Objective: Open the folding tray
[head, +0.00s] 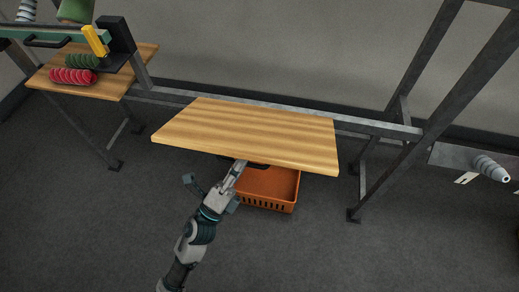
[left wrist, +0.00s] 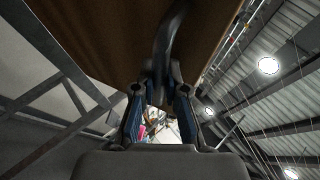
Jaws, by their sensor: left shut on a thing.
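The folding tray is a light wooden board (head: 250,132) in the middle of the head view, in front of the grey metal frame. It looks raised and roughly flat; its exact tilt is hard to tell. A dark handle (head: 259,165) shows under its front edge. My left gripper (head: 239,167) reaches up from below and is shut on this handle. In the left wrist view, the gripper's fingers (left wrist: 160,88) close around the dark curved handle (left wrist: 168,42), below the tray's brown underside (left wrist: 105,35). The fingertips are partly hidden. My right gripper is not in view.
An orange basket (head: 270,189) is below the tray, just right of my left gripper. A wooden shelf (head: 110,86) with red and green yarn rolls (head: 73,75) is at upper left. Metal legs (head: 440,95) stand at right. Grey floor in front is clear.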

